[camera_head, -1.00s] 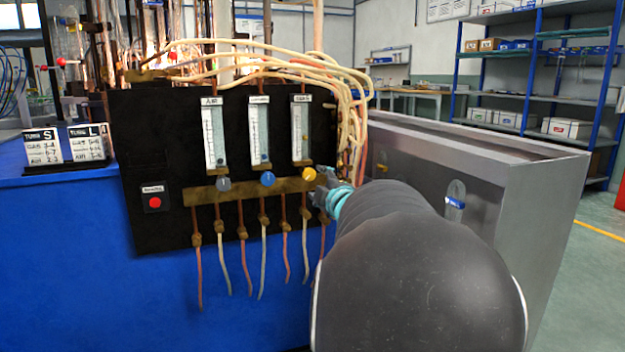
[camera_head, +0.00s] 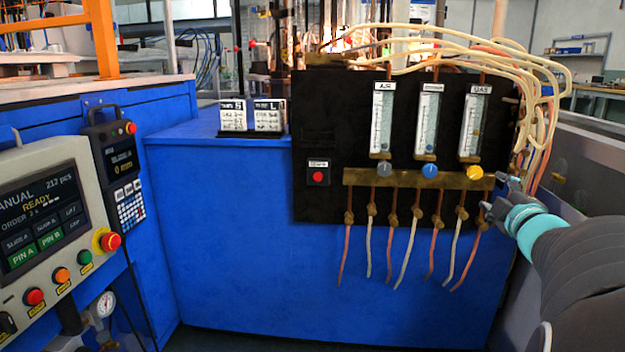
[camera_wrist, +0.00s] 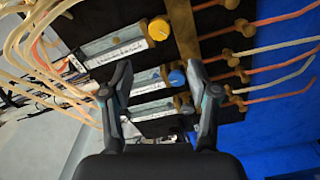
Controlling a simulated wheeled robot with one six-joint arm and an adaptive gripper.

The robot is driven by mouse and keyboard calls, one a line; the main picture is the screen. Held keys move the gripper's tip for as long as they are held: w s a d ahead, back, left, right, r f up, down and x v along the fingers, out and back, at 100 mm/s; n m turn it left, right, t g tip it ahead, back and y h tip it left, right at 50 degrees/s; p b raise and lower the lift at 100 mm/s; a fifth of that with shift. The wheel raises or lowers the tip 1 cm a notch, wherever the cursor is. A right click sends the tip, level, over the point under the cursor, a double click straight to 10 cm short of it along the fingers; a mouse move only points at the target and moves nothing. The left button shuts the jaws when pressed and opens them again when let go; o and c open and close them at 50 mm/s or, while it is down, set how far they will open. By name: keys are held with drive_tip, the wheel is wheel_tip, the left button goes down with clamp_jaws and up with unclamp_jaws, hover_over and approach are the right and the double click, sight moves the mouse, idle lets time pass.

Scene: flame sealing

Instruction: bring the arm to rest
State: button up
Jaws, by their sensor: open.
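My gripper (camera_head: 497,197) is at the right end of the brass bar (camera_head: 395,181) on the black flow-meter panel, close to the yellow gas knob (camera_head: 474,172). Its fingers are spread, with nothing held between them. In the wrist view, my gripper (camera_wrist: 160,95) is open in front of the panel. The yellow knob (camera_wrist: 159,29) shows beyond the left finger and the blue knob (camera_wrist: 177,78) shows between the fingers. In the head view my arm comes in from the right edge.
Pale hoses (camera_head: 545,110) loop over the panel's right side, close to my gripper. Copper and pale tubes (camera_head: 403,255) hang below the bar. A metal bench (camera_head: 590,150) stands behind my arm. A control console (camera_head: 45,225) with buttons stands at the left.

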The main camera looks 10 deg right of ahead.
drive_tip(key=s+a+m+g+p, duration=0.2)
drive_tip(key=a+m+g+p, duration=0.15)
drive_tip(key=a, duration=0.35)
drive_tip(key=s+a+m+g+p, duration=0.2)
drive_tip(key=a+m, duration=0.2)
drive_tip(key=a, duration=0.3)
drive_tip(key=s+a+f+m+g+y+p, duration=0.1)
drive_tip(key=s+a+f+g+y+p, duration=0.1)
drive_tip(key=s+a, duration=0.6)
drive_tip(key=s+a+f+m+g+y+p, duration=0.2)
drive_tip(key=s+a+f+g+y+p, duration=0.1)
drive_tip(key=s+a, duration=0.5)
drive_tip(key=a+f+g, duration=0.1)
drive_tip(key=a+f, duration=0.1)
drive_tip(key=a, duration=0.1)
drive_tip(key=shift+a+f+y, duration=0.25)
drive_tip(key=shift+f+y, duration=0.05)
drive_tip(key=shift+f, duration=0.05)
drive_tip(key=shift+d, duration=0.1)
